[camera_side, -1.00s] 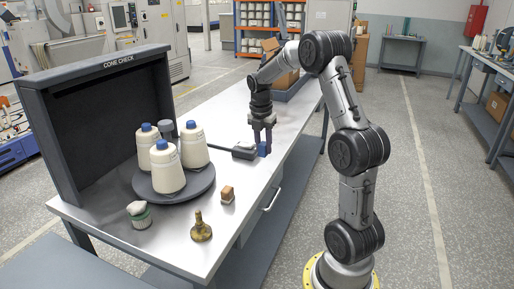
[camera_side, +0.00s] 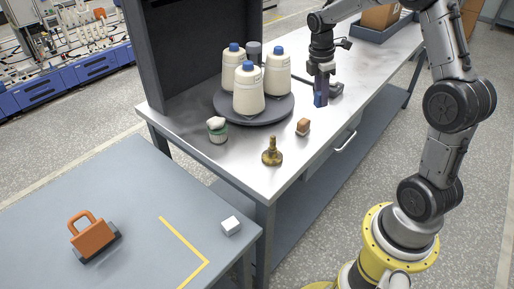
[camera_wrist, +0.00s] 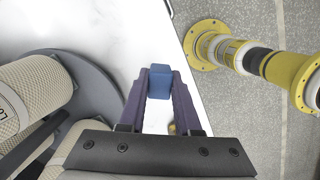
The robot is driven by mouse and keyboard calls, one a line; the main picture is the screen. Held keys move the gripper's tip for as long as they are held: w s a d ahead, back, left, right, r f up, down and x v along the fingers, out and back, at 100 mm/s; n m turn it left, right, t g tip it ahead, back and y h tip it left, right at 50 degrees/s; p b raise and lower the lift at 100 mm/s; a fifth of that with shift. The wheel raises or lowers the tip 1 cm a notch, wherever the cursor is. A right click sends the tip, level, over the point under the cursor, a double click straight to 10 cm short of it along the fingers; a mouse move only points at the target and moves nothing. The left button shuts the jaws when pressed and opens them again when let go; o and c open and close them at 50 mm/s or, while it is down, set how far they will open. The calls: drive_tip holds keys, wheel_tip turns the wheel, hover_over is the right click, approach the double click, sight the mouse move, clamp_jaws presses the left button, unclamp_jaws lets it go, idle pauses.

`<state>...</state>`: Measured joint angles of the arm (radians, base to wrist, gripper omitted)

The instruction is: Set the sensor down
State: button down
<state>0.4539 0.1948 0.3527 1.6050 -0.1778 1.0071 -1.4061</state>
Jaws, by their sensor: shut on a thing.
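The sensor appears to be the small blue block (camera_wrist: 160,78) between my fingertips; its front face fills the gap in the wrist view. My gripper (camera_wrist: 160,92) is shut on it. In the side view my gripper (camera_side: 321,88) points down over the right part of the steel table, right of the dark turntable (camera_side: 285,112), with the blue block (camera_side: 319,100) low at its tips. I cannot tell whether the block touches the tabletop.
Several white cones (camera_side: 249,92) with blue tops stand on the turntable. A green-and-white pot (camera_side: 217,131), brass piece (camera_side: 272,152) and brown block (camera_side: 303,127) sit at the table's near end. A lower grey table (camera_side: 150,200) holds an orange handled object (camera_side: 92,237), white cube (camera_side: 231,226) and yellow corner line (camera_side: 197,260).

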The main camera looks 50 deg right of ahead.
drive_tip(key=w+a+f+m, duration=0.2)
drive_tip(key=a+m, duration=0.2)
drive_tip(key=a, duration=0.3)
drive_tip(key=w+a+f+m+y, duration=0.1)
drive_tip(key=w+a+f+m, duration=0.1)
drive_tip(key=a, duration=0.4)
drive_tip(key=w+a+f+m+g, duration=0.1)
drive_tip(key=w+a+f+m, duration=0.2)
drive_tip(key=a+m, duration=0.2)
drive_tip(key=shift+w+a+f+m+y, duration=0.1)
drive_tip(key=shift+w+a+m+y, duration=0.1)
drive_tip(key=shift+a, duration=0.5)
drive_tip(key=shift+w+a+m+y, duration=0.1)
drive_tip(key=shift+w+a+m, duration=0.1)
drive_tip(key=shift+a, duration=0.45)
drive_tip(key=shift+d, duration=2.8)
drive_tip(key=shift+a, duration=3)
